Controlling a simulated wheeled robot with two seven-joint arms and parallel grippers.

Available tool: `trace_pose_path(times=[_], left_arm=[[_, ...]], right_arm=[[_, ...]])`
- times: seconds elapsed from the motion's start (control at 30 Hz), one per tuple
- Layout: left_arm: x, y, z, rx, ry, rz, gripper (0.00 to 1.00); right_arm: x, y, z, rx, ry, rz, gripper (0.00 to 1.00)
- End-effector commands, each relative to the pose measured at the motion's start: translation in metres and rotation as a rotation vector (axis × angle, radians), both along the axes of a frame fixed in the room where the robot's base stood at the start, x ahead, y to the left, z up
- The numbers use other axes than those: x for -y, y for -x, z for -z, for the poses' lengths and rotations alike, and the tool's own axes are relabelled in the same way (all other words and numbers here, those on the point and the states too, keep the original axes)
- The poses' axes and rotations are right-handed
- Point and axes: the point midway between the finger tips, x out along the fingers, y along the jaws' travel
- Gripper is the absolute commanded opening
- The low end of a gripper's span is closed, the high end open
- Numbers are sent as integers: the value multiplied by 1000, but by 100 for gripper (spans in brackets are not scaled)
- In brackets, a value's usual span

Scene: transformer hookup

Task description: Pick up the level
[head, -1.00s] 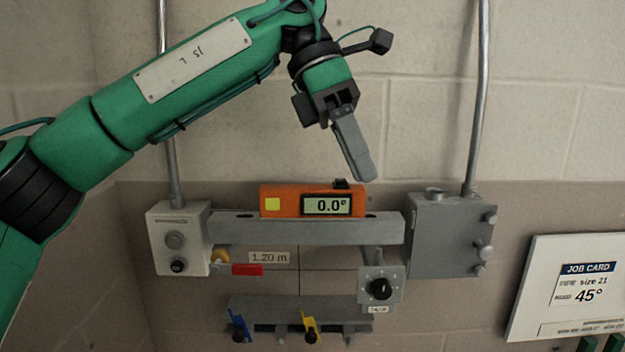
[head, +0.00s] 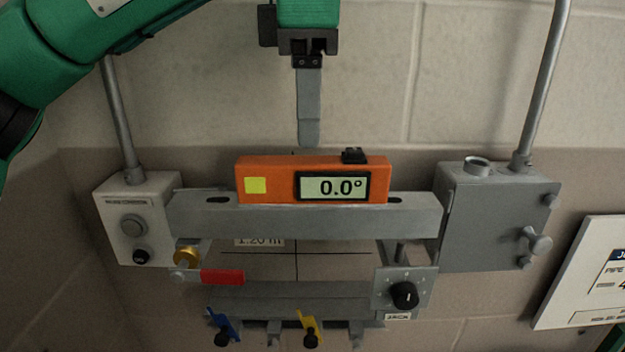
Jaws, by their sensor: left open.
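The level (head: 270,166) is an orange block with a yellow square and a display reading 0.0°. It rests on the grey horizontal bar (head: 300,222) in the middle of the head view. My left gripper (head: 309,140) points straight down just above the level, near its middle, with its fingertips a little above or behind the top edge. Its fingers line up one behind the other from here, so the gap between them is hidden. It is open and holds nothing. My right gripper is out of view.
A light grey box (head: 135,232) stands left of the bar and a darker grey box (head: 490,225) right, each with a conduit rising from it. Below are a red-handled valve (head: 222,277), a dial box (head: 404,294), and blue (head: 221,325) and yellow (head: 308,326) clips. A job card (head: 590,280) is at right.

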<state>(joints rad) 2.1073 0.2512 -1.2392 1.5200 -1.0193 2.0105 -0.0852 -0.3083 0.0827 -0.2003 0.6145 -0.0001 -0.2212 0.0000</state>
Motion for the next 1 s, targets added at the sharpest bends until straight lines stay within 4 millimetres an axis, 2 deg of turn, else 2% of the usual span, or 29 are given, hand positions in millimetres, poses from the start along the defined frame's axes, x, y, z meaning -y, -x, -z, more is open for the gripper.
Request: trace_pose_path(times=[0.1, 0.23, 0.47, 0.57, 0.7, 1.0], left_arm=[[0, 0, 14, -2, 1, 2, 53], [0, 0, 20, 1, 1, 1, 53], [2, -1, 34, -3, 1, 3, 53], [3, -3, 46, -3, -1, 1, 53], [3, -3, 66, 0, 1, 1, 53], [3, -3, 73, 1, 2, 0, 53]], right_arm=[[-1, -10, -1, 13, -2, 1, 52], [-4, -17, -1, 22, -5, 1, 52], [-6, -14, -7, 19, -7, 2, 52], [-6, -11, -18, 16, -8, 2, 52], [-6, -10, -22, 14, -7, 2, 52], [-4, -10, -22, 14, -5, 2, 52]])
